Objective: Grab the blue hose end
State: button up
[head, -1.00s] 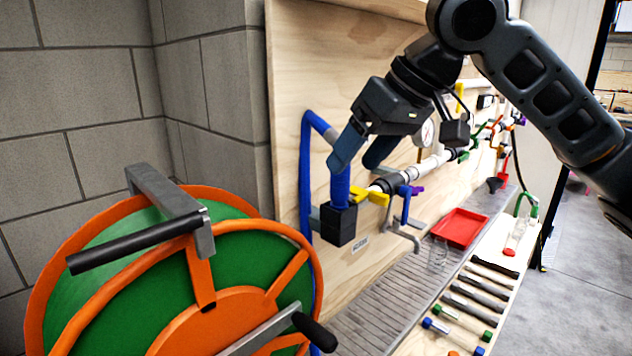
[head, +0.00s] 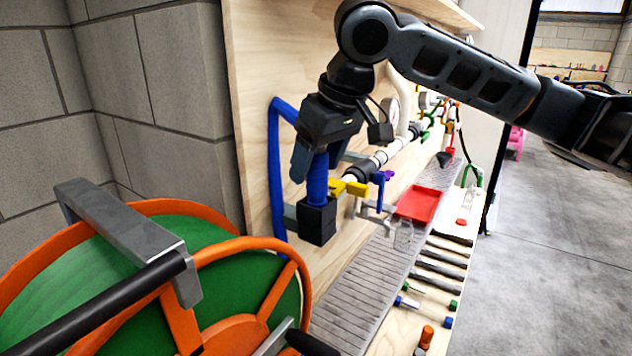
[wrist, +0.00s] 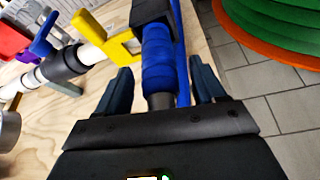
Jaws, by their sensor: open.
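The blue hose end (head: 317,182) stands upright at the black block (head: 317,220) on the plywood panel. My gripper (head: 314,162) is over it, pointing down. In the wrist view, the hose end (wrist: 158,58) lies between the two dark fingers of my open gripper (wrist: 160,82). A small gap shows on each side, so the fingers do not appear to press on it. A dark grey tip shows at the hose's near end. In the head view the top of the hose end is hidden behind my gripper.
A yellow valve handle (wrist: 103,37) is close to the left finger, on a white pipe (wrist: 90,52). A second run of blue hose (head: 275,170) goes down the panel (head: 245,90). A green and orange reel (head: 240,275) stands front left. A red tray (head: 417,204) lies to the right.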

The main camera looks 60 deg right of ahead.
jog(key=shift+x, duration=0.95)
jog(key=c, duration=1.1)
jog(key=shift+r, duration=0.1)
jog(key=shift+c, duration=0.2)
notch_tip(320, 180, up, 7)
jog(key=shift+r, duration=0.1)
jog(key=s+a+b, duration=0.3)
jog(key=s+b, duration=0.4)
jog(key=s, duration=1.1)
jog(key=shift+b, duration=0.4)
